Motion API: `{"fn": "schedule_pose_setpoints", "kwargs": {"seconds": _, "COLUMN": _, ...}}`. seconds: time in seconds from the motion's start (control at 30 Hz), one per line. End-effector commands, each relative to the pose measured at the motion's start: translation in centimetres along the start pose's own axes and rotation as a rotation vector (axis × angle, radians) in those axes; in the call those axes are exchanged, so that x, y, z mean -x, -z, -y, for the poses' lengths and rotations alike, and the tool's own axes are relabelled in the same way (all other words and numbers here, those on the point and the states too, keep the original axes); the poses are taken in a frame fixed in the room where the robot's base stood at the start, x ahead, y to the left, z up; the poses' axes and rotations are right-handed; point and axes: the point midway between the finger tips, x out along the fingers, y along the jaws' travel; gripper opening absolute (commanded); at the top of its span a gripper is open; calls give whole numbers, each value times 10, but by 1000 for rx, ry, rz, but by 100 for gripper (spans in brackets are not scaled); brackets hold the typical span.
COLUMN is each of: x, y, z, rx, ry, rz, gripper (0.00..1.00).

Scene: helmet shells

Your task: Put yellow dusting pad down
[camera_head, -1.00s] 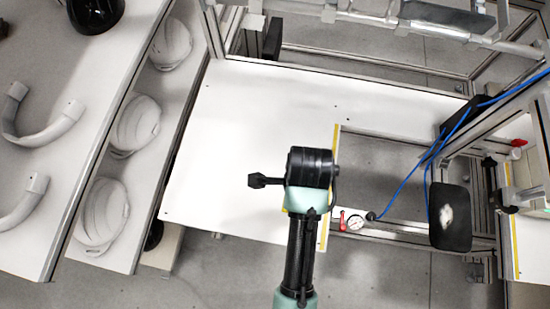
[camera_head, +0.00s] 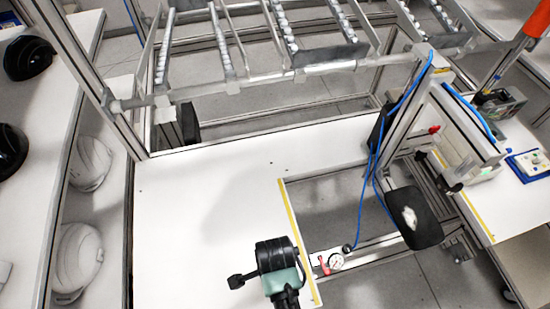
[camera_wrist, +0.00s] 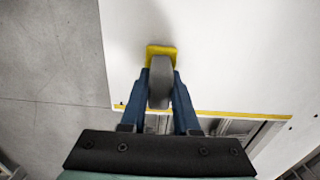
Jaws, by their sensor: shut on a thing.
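The yellow dusting pad (camera_wrist: 161,51) shows in the wrist view as a yellow piece at the far end of a grey rounded body. My gripper (camera_wrist: 161,76) has blue fingers shut on the grey body, one on each side. The pad is over the white worktop (camera_wrist: 220,60), and a soft shadow lies beside it. I cannot tell whether it touches the surface. In the head view my black and teal wrist is above the front part of the same worktop (camera_head: 200,215). The pad and fingertips are hidden there.
The worktop is largely bare, with a yellow-edged cut-out (camera_head: 290,215) at right. Metal rails (camera_head: 250,85) cross the back. White helmet shells (camera_head: 78,257) sit on a shelf at left.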

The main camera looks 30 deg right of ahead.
Motion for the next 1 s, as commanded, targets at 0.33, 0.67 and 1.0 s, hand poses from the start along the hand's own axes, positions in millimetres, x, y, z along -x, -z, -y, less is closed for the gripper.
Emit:
{"fn": "schedule_pose_setpoints", "kwargs": {"seconds": 0.33, "x": -4, "y": 0, "z": 1, "rx": -1, "ry": 2, "rz": 0, "gripper": 0}}
{"fn": "schedule_pose_setpoints", "kwargs": {"seconds": 0.67, "x": -3, "y": 0, "z": 0, "rx": 0, "ry": 1, "rz": 0, "gripper": 60}}
{"fn": "schedule_pose_setpoints", "kwargs": {"seconds": 1.0, "x": 20, "y": 0, "z": 2, "rx": -1, "ry": 6, "rz": 0, "gripper": 60}}
